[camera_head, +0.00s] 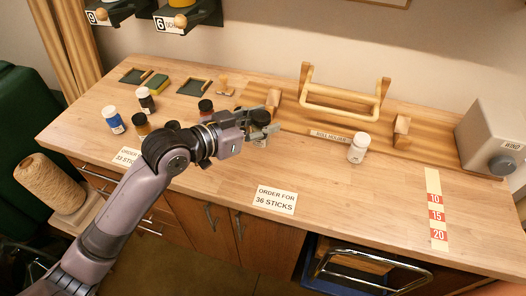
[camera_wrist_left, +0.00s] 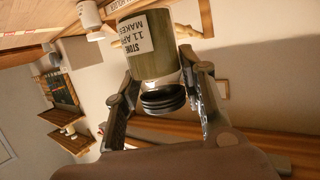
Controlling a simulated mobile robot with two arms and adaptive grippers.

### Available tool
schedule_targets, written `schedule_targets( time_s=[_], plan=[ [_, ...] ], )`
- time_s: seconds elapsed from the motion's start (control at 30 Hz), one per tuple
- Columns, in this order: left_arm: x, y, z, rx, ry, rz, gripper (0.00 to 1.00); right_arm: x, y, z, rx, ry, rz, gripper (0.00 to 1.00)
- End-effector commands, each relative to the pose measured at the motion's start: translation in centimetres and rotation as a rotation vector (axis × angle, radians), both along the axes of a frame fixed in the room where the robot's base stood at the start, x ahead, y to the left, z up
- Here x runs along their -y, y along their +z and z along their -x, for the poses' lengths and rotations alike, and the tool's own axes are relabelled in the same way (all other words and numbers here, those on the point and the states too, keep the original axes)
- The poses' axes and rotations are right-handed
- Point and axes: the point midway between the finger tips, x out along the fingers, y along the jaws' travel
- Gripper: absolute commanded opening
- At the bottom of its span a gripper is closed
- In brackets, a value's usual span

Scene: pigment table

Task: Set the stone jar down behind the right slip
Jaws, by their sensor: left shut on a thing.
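The stone jar (camera_wrist_left: 152,62) is olive green with a white label and a dark ribbed lid. In the left wrist view it sits between the two fingers of my left gripper (camera_head: 262,128), which is shut on it. In the head view the gripper hides most of the jar. The right slip (camera_head: 275,199), reading "ORDER FOR 36 STICKS", lies at the table's front edge. My left gripper is behind this slip and slightly left of it. I cannot tell whether the jar touches the table. My right gripper is not in view.
A white jar (camera_head: 358,149) stands to the right. A blue-labelled jar (camera_head: 114,120), a dark jar (camera_head: 146,100) and an amber jar (camera_head: 141,124) stand at left, near the left slip (camera_head: 127,157). A wooden rack (camera_head: 340,100) stands behind.

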Motion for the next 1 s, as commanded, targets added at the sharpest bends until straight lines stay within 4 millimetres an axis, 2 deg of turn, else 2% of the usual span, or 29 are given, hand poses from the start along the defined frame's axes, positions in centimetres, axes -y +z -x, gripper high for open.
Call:
schedule_targets(
  time_s=[0.03, 0.1, 0.2, 0.37, 0.6, 1.0],
  plan=[
    [0.0, -1.5, 0.1, -0.006, 0.001, 0.000, 0.06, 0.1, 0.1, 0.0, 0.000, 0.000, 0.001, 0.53],
    [0.0, -3.0, 0.0, -0.004, 0.001, 0.000, 0.06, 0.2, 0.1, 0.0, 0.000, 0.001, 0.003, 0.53],
    [0.0, -4.6, 0.1, -0.003, 0.002, 0.000, 0.06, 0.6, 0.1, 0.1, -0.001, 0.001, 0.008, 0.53],
    [0.0, -5.8, 0.0, 0.001, 0.000, 0.001, 0.06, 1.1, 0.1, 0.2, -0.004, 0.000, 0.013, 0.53],
    [0.0, -9.2, 0.0, -0.002, 0.001, 0.001, 0.06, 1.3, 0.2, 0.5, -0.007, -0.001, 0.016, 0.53],
    [0.0, -10.0, 0.0, 0.003, 0.000, 0.000, 0.06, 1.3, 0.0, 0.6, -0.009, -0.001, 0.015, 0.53]
  ],
)
